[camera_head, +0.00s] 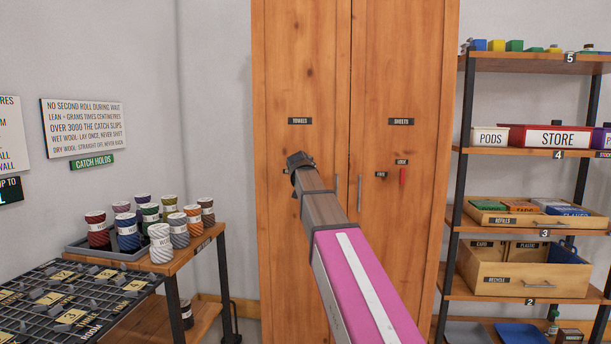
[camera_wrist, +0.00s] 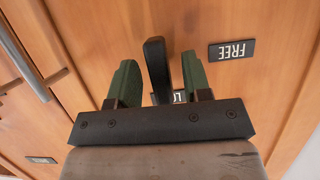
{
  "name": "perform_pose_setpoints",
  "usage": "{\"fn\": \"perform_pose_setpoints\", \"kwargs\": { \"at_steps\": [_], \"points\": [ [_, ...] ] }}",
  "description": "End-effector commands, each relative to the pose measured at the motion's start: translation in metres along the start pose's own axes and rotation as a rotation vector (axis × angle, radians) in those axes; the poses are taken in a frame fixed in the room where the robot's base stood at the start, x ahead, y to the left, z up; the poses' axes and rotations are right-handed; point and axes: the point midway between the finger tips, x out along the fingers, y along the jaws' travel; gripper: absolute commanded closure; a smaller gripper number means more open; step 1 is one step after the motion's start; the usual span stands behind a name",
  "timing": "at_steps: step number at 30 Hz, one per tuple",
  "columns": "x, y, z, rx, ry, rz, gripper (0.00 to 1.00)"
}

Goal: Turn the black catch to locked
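The black catch (camera_wrist: 156,70) is a slim bar on the wooden cabinet door, upright in the wrist view. My gripper (camera_wrist: 160,78) is open, with one green finger on each side of the catch. The FREE label (camera_wrist: 231,50) is to the right of the catch. A label reading "LO" (camera_wrist: 179,97) is partly hidden behind the right finger. In the head view my gripper (camera_head: 297,160) is at the left door (camera_head: 300,70) and hides the catch.
The right door has a red catch (camera_head: 403,176) and its own labels. Door handles stand at the middle seam; one shows in the wrist view (camera_wrist: 28,72). A shelf rack (camera_head: 456,150) is to the right, a table with yarn spools (camera_head: 97,230) to the left.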

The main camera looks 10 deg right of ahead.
Motion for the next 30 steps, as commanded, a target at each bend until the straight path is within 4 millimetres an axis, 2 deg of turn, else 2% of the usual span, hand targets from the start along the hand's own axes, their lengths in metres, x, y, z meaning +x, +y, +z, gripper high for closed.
{"fn": "perform_pose_setpoints", "kwargs": {
  "at_steps": [5,8,21,25,30],
  "points": [
    [-0.004,0.000,0.000,-0.001,0.001,0.000,0.55],
    [-0.014,0.000,0.000,-0.001,0.002,-0.001,0.55],
    [-0.091,0.000,0.001,0.000,0.002,-0.001,0.55],
    [-0.103,0.000,0.001,0.000,0.000,0.000,0.55],
    [-0.108,0.000,0.000,0.000,0.000,0.000,0.55]
  ]
}}
